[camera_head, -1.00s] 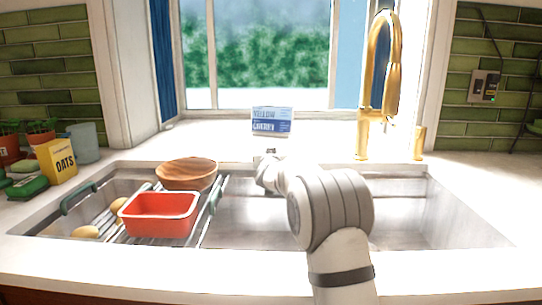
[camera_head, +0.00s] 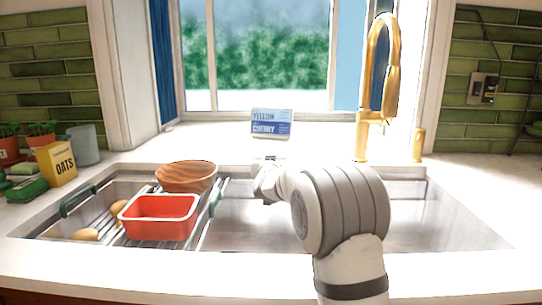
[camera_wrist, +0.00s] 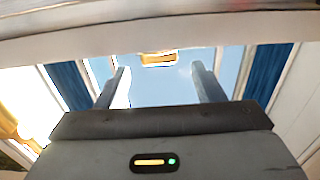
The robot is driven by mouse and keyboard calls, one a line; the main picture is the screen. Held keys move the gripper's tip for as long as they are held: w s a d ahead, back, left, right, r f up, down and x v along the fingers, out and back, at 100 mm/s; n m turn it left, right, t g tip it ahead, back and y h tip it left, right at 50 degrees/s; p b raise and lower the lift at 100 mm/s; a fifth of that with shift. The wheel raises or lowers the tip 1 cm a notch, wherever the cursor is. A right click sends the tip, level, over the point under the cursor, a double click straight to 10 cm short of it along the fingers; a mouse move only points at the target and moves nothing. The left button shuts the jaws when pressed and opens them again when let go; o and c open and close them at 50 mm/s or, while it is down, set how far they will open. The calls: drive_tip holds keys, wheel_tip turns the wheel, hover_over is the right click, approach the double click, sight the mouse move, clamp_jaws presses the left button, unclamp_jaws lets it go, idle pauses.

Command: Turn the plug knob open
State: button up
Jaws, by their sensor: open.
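No plug knob can be made out for certain in the head view. A small gold-yellow piece (camera_wrist: 158,58) shows between and beyond my fingertips in the wrist view; I cannot tell whether it is the knob. My gripper (camera_wrist: 160,75) is open, with its two fingers apart and nothing held between them. In the head view, the wrist end of my arm is over the back of the sink (camera_head: 440,215), left of the gold faucet (camera_head: 376,90). My own arm hides the fingers and part of the sink's back edge there.
A blue and white card (camera_head: 271,123) stands behind the sink. On the left, a red tub (camera_head: 158,218) and a wooden bowl (camera_head: 187,177) sit on a rack over the sink. A short gold fixture (camera_head: 418,145) is right of the faucet. The sink's right side is empty.

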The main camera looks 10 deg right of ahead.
drive_tip(key=shift+s+a, duration=0.15)
drive_tip(key=shift+s, duration=0.7)
drive_tip(key=shift+s+a, duration=0.15)
drive_tip(key=shift+s, duration=0.65)
